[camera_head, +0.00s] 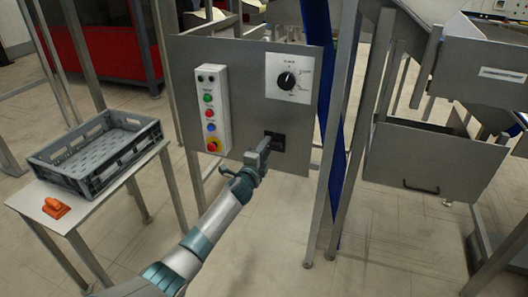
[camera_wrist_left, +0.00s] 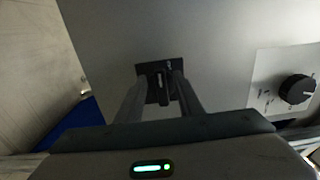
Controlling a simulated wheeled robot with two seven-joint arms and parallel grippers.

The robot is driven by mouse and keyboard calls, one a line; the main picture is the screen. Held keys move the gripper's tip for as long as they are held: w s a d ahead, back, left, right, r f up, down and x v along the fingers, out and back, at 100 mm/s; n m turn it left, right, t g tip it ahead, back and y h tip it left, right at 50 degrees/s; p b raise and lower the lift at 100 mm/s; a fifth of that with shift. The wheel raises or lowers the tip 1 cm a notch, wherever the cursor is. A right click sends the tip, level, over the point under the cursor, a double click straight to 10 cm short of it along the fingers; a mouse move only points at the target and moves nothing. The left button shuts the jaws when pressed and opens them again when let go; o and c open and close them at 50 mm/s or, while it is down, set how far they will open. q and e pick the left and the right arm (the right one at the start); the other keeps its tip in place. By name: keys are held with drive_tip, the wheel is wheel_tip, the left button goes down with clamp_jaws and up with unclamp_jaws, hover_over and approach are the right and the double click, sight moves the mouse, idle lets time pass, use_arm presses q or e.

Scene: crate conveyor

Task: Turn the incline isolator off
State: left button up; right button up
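The isolator is a small black switch (camera_head: 279,141) low on the grey metal panel, below the dial. My left gripper (camera_head: 264,145) is right at it, partly covering its left side. In the left wrist view the black switch (camera_wrist_left: 158,69) and its handle show between the two fingers of my left gripper (camera_wrist_left: 162,88). The fingers stand apart, one on each side of the handle, with a gap visible. I cannot tell whether either finger touches it. The handle's on or off marking is too small to read. My right gripper is not in view.
The panel (camera_head: 243,120) also carries a white button box (camera_head: 213,108) and a dial (camera_head: 287,80) above the switch. A grey crate (camera_head: 98,150) and an orange object (camera_head: 56,208) sit on a side table. A drawer-like metal bin (camera_head: 430,160) stands right.

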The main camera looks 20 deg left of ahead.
use_arm(q)
drive_tip(key=shift+s, duration=0.1)
